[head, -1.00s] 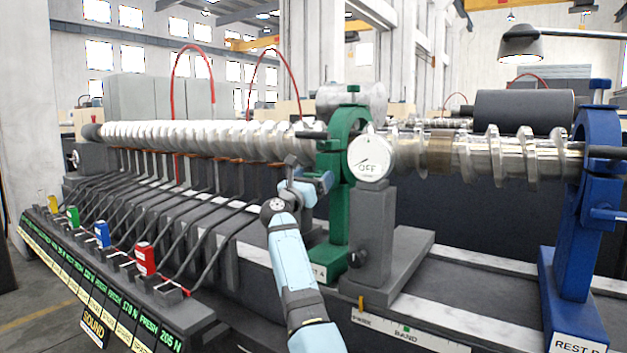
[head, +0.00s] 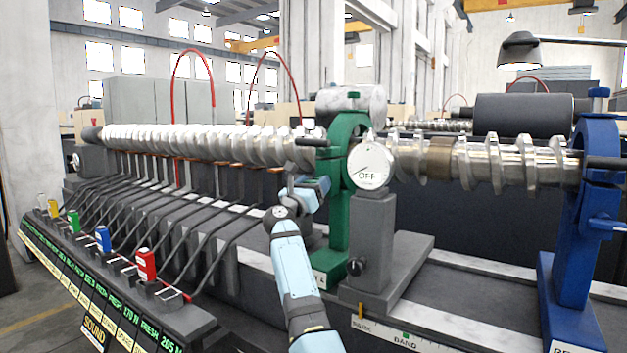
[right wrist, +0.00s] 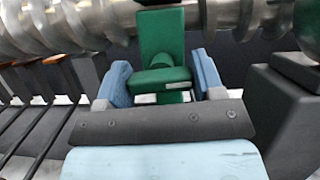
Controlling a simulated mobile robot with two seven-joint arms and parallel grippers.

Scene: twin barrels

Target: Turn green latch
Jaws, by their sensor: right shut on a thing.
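The green rest (head: 336,235) stands upright around the long metal shaft in the middle of the head view. Its green latch (right wrist: 162,79) is a small block that sits between my right fingers in the right wrist view. My right gripper (head: 313,189) is at the left side of the green rest, below the shaft, and it also shows in the right wrist view (right wrist: 163,86). It is shut on the green latch. In the head view my fingers mostly hide the latch. My left gripper is not in view.
A round OFF dial (head: 371,163) on a grey post stands just right of the green rest. A blue rest (head: 571,255) holds the shaft at the right. Slanted dark levers and a panel with coloured tabs (head: 147,264) lie at the left.

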